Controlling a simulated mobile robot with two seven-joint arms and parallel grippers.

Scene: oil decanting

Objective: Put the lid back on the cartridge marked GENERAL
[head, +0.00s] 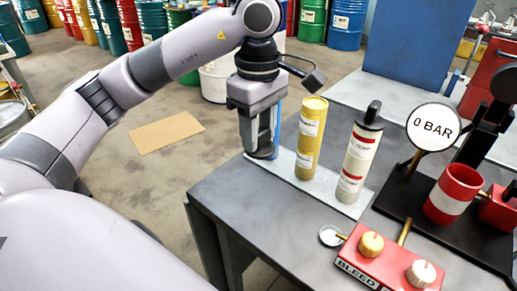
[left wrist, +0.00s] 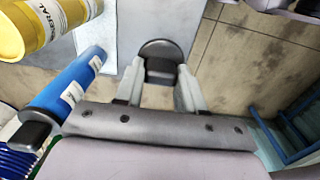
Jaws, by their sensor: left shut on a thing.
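The yellow cartridge marked GENERAL (head: 311,140) stands upright on a pale tray (head: 288,163), with no black cap on its top. It also shows at the upper left of the left wrist view (left wrist: 62,14), where its label can be read. My left gripper (head: 262,142) is shut on the black grip of a dark round lid (head: 261,155). The lid also shows between the fingers in the left wrist view (left wrist: 161,48). Gripper and lid are left of the yellow cartridge, apart from it, near the table's left edge. My right gripper is not in view.
A blue cartridge (left wrist: 68,88) with a black cap stands close to my left gripper, mostly hidden in the head view. A white cartridge with red bands (head: 359,158) stands right of the yellow one. A red bleed block (head: 388,262) and gauge (head: 433,127) are farther right.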

